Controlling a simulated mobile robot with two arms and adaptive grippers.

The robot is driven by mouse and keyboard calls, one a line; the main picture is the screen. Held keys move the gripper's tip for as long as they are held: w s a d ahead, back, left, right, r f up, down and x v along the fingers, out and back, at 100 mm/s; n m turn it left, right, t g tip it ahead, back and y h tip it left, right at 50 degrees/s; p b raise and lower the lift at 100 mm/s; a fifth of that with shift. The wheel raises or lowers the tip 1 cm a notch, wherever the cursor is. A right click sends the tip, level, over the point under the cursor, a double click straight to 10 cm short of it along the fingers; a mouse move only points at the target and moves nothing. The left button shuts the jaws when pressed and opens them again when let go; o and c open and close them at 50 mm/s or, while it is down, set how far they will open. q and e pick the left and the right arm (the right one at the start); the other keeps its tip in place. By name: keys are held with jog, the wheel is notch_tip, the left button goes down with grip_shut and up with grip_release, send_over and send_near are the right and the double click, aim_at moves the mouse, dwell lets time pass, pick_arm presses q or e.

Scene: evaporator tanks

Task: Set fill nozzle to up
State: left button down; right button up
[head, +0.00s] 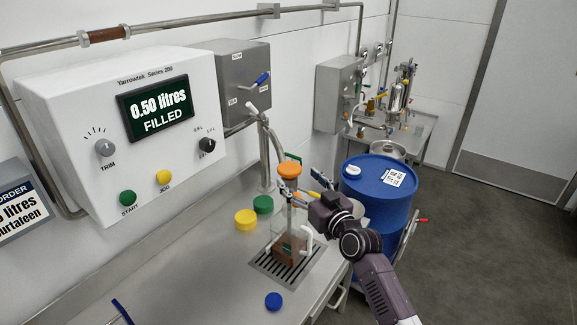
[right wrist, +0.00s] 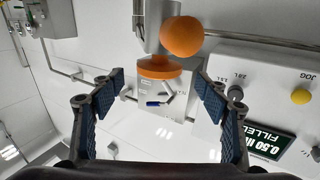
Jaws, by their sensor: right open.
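The fill nozzle is a thin metal tube with an orange cap-like grip (head: 289,170), above a clear jug (head: 310,243) holding brown liquid. Its lower part runs down toward the jug; whether its tip is inside, I cannot tell. In the right wrist view an orange disc (right wrist: 159,68) and an orange ball (right wrist: 182,36) show beside a grey pipe. My right gripper (head: 305,182) is beside the orange grip in the head view. Its fingers are apart with the orange disc between them in the wrist view (right wrist: 160,90). A blue sliver at the lower left looks like my left gripper's tip (head: 122,311).
A white control box (head: 65,85) reads "0.50 litres FILLED". A grey valve box (head: 240,60) with a blue handle hangs beside it. A blue drum (head: 365,200) stands to the right.

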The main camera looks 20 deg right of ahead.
aim_at(284, 163)
jog(key=w, duration=0.4)
jog(key=shift+a, duration=0.35)
jog(key=shift+w+a+f, duration=0.1)
jog(key=shift+w+a, duration=0.1)
jog(key=shift+w, duration=0.9)
jog(key=c, duration=1.6)
pick_arm(q)
jog(key=shift+s+r, duration=0.25)
jog(key=shift+s, duration=0.1)
pick_arm(e)
jog(key=shift+c, duration=0.6)
